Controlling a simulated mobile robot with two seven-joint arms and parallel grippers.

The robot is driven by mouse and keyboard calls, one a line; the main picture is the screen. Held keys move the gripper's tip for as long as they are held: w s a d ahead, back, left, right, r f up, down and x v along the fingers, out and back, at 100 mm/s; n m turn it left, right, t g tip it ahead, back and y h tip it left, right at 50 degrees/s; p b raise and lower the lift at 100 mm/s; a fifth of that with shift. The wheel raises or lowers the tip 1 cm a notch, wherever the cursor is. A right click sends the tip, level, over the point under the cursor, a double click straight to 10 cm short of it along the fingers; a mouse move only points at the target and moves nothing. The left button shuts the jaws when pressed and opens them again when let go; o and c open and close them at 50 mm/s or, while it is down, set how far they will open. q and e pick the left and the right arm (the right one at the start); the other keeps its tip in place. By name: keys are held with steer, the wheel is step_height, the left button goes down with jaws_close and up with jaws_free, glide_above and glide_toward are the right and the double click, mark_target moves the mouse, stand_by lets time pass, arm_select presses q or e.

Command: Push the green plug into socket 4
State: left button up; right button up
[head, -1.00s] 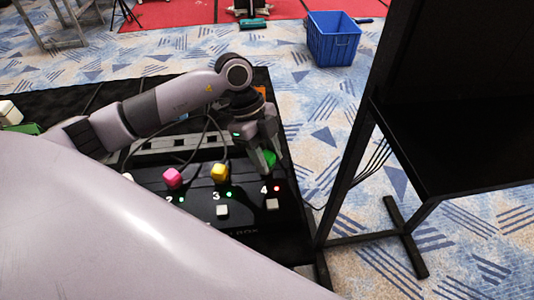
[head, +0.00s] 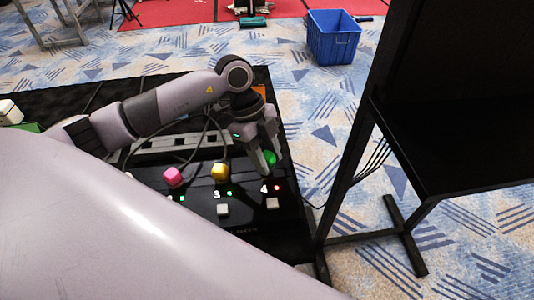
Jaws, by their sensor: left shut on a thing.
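My left gripper (head: 267,163) is shut on the green plug (head: 270,157), at the right end of the black panel (head: 275,222). The green plug is partly hidden by the fingers. It is just behind the number 4 mark, whose light (head: 277,187) is red. Socket 4 itself is hidden, and I cannot tell whether the plug is in it. The yellow plug (head: 219,172) stands behind number 3, whose light (head: 229,193) is green. The pink plug (head: 173,176) stands to its left, near another green light (head: 182,198). My right gripper is not in view.
White buttons sit in front of number 3 (head: 223,209) and number 4 (head: 272,203). Dark cables loop behind the plugs. A black stand (head: 345,150) rises close on the right. A blue crate (head: 333,42) is on the carpet beyond. My pale body covers the lower left.

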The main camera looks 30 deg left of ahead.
arm_select(q)
steer(key=shift+f+b, duration=0.45)
steer(key=shift+f, duration=0.8)
steer(key=o, duration=1.7)
steer(key=shift+r, duration=0.1)
step_height(320, 180, up, 7)
steer(key=p, duration=0.7)
